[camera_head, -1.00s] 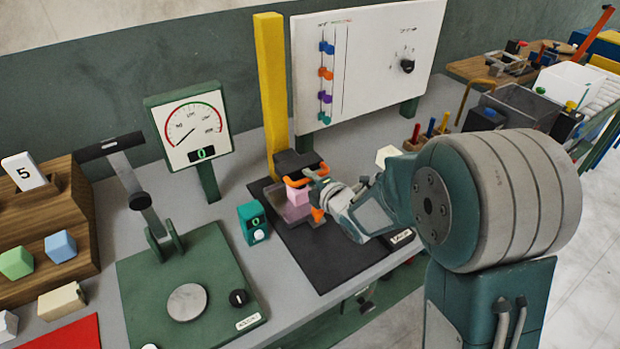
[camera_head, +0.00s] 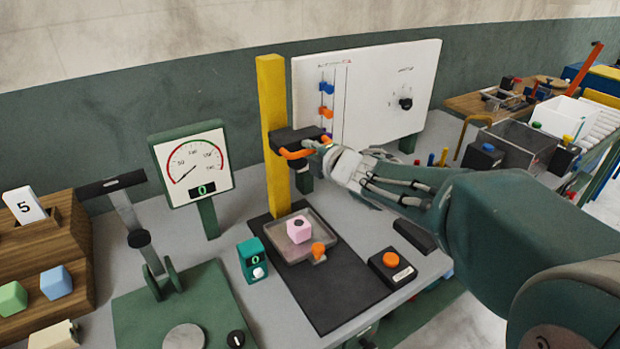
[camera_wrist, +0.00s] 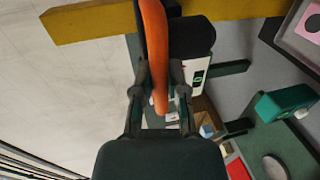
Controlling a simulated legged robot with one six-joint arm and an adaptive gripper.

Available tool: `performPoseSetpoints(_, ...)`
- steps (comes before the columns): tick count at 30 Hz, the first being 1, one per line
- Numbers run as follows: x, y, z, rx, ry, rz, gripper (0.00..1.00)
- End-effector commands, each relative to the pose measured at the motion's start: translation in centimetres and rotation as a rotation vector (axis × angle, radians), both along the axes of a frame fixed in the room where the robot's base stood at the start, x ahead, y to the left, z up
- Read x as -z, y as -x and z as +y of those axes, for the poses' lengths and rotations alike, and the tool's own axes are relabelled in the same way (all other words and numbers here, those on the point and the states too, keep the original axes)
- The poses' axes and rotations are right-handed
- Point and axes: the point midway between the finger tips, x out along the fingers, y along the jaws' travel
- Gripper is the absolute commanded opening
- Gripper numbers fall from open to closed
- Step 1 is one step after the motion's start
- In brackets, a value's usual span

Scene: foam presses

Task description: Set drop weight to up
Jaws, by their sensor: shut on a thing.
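The drop weight (camera_head: 296,138) is a dark block on the tall yellow post (camera_head: 271,85). It sits partway up the post, well above the press base, with post showing above and below it. Its orange handle (camera_head: 292,154) sticks out at the front. My gripper (camera_head: 316,148) is shut on the handle at its right part. In the wrist view the orange handle (camera_wrist: 155,55) runs between the fingers (camera_wrist: 157,85). A pink foam cube (camera_head: 299,230) lies in the grey tray (camera_head: 331,240) below the weight, clear of it.
A gauge panel (camera_head: 192,163) stands left of the post, and a white board (camera_head: 368,90) stands behind at the right. A teal counter box (camera_head: 252,260) and an orange button box (camera_head: 391,266) flank the black base (camera_head: 345,295).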

Motion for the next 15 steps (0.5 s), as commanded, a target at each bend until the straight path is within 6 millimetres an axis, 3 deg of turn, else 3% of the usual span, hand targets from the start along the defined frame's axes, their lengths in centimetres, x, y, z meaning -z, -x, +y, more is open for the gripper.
performPoseSetpoints(6, -3.4, 0.0, 0.0, -0.002, 0.0, -0.005, 0.0)
performPoseSetpoints(15, -5.4, 0.0, 0.1, -0.002, -0.005, -0.008, 0.0)
